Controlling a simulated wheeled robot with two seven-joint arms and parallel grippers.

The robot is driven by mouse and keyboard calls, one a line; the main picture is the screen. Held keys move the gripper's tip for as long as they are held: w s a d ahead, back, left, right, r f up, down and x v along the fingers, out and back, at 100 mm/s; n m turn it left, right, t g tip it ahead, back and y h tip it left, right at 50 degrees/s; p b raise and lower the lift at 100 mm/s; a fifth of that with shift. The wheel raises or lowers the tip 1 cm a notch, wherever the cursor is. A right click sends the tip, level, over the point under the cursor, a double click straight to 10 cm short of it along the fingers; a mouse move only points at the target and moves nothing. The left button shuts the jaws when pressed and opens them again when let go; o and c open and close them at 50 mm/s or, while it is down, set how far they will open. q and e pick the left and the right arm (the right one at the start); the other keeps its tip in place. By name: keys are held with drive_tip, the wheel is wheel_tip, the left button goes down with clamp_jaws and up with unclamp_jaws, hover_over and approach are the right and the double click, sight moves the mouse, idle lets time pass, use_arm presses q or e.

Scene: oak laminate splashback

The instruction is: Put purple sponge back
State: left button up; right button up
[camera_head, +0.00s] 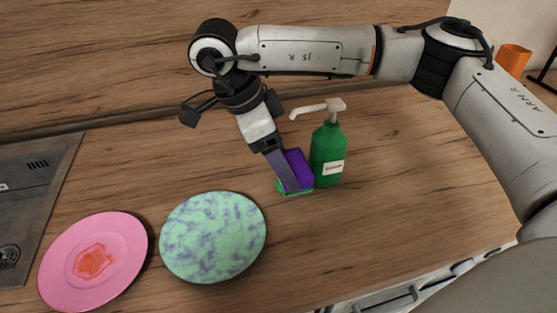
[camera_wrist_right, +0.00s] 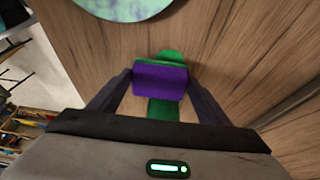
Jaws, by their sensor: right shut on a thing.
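The purple sponge (camera_head: 299,167) is at the middle of the counter in the head view, just left of the green soap bottle (camera_head: 328,155). My right gripper (camera_head: 289,175) reaches down and is shut on it. The right wrist view shows the purple sponge (camera_wrist_right: 160,79) between the two fingers of my right gripper (camera_wrist_right: 160,85). A green piece (camera_head: 296,191) shows under the sponge; I cannot tell whether the sponge touches it. In the wrist view, green (camera_wrist_right: 168,56) shows on both sides of the sponge. My left gripper is not in view.
A mottled green plate (camera_head: 213,237) and a pink plate (camera_head: 95,262) with a red stain lie to the left. A sink (camera_head: 35,190) is at the far left. An orange cup (camera_head: 514,59) is at the back right. The counter front right is clear.

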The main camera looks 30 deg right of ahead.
drive_tip(key=shift+w+d, duration=0.2)
drive_tip(key=shift+w, duration=0.65)
drive_tip(key=shift+w+f, duration=0.1)
drive_tip(key=shift+f, duration=0.1)
wheel_tip(320, 180, down, 3)
drive_tip(key=shift+p, duration=0.5)
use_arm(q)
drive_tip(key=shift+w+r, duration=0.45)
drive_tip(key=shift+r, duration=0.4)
use_arm(e)
drive_tip(key=shift+f, duration=0.1)
drive_tip(key=shift+f, duration=0.15)
drive_tip(key=o, duration=0.9)
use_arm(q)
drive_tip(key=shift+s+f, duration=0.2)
use_arm(e)
drive_tip(key=shift+o, duration=0.2)
